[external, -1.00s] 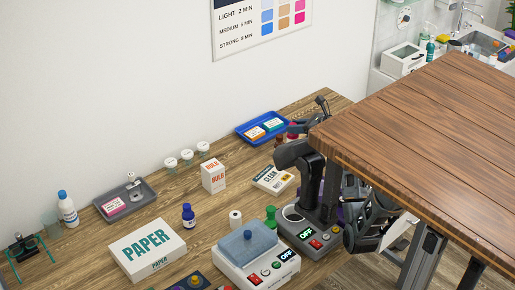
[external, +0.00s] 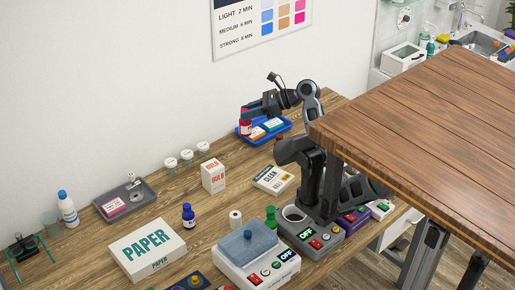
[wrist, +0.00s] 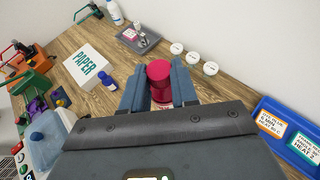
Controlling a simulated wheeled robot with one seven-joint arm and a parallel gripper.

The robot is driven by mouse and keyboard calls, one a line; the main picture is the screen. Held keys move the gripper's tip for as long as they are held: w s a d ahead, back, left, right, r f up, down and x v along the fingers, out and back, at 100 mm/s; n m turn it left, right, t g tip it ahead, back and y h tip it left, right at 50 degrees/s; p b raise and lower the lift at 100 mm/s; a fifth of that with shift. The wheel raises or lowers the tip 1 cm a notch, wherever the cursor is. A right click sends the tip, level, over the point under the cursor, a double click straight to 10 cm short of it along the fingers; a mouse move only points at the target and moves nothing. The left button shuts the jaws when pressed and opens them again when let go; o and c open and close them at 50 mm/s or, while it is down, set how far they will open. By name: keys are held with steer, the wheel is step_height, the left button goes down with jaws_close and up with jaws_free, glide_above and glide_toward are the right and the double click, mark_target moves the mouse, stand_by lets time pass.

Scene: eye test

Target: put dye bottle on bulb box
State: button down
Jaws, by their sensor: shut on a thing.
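My gripper (external: 246,110) is shut on the dye bottle (external: 245,126), a red bottle, at the left end of the blue tray in the external view. In the wrist view the bottle's magenta cap (wrist: 159,70) is between the two fingers (wrist: 158,84), with much of its body hidden below. The bulb box (external: 213,178), white with orange and teal lettering, stands upright on the wooden bench, to the left and nearer the external camera. The bottle is apart from it. I cannot make out the box in the wrist view.
The blue tray (external: 283,137) holds labelled cards. Three small cups (external: 187,156) stand along the wall behind the bulb box. A "CLEAN" box (external: 272,179) lies to its right. A blue bottle (external: 188,216) and a "PAPER" box (external: 147,249) are nearer.

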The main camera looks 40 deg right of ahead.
steer(key=shift+w+a+f+b, duration=0.45)
steer(key=shift+w+a+f, duration=0.4)
steer(key=shift+a+f, duration=1)
steer(key=shift+w+a+f+b, duration=0.5)
steer(key=shift+w+a+f, duration=0.4)
steer(key=shift+a+f, duration=0.95)
steer(key=shift+w+a+f+b, duration=0.45)
steer(key=shift+w+a+f, duration=0.4)
steer(key=shift+a+f, duration=0.95)
steer(key=shift+r, duration=0.1)
steer(key=c, duration=0.9)
jaws_free()
steer(key=shift+o, duration=0.2)
